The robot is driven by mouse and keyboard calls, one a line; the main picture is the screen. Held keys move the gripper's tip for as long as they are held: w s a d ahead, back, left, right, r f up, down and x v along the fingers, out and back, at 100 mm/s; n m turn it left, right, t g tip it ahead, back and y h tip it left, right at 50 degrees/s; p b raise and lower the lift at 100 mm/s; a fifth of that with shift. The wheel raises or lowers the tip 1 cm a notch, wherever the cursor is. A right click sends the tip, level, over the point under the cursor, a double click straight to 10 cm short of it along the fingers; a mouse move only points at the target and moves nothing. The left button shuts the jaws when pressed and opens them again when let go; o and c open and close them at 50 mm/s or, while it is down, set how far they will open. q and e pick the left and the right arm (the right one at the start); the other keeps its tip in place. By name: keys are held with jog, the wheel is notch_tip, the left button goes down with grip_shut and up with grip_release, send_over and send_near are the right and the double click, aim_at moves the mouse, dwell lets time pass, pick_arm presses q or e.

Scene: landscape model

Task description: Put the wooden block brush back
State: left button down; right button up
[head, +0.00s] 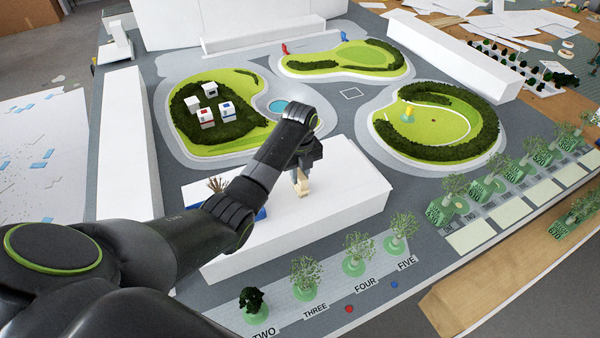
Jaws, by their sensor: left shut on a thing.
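My left gripper (303,170) reaches in from the left and points down over the long white block building in the front middle. It is shut on a small pale wooden piece, the wooden block brush (302,187), which shows just below the fingers. The brush is at or just above the white roof; I cannot tell if it touches. A blue flat item (262,214) lies on the same roof, mostly hidden behind my left arm. My right gripper is out of view.
The long white building (340,205) has bare roof to the right of the gripper. Brown twig-like bits (217,185) show behind my arm. Model trees (357,252) line the front edge. Green islands (435,122) with hedges lie beyond, and several white blocks (208,105) stand on the left island.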

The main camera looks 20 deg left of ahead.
pick_arm(q)
jog(key=shift+f, duration=0.2)
dwell(0.6)
jog(key=c, duration=1.2)
grip_release()
jog(key=shift+o, duration=0.2)
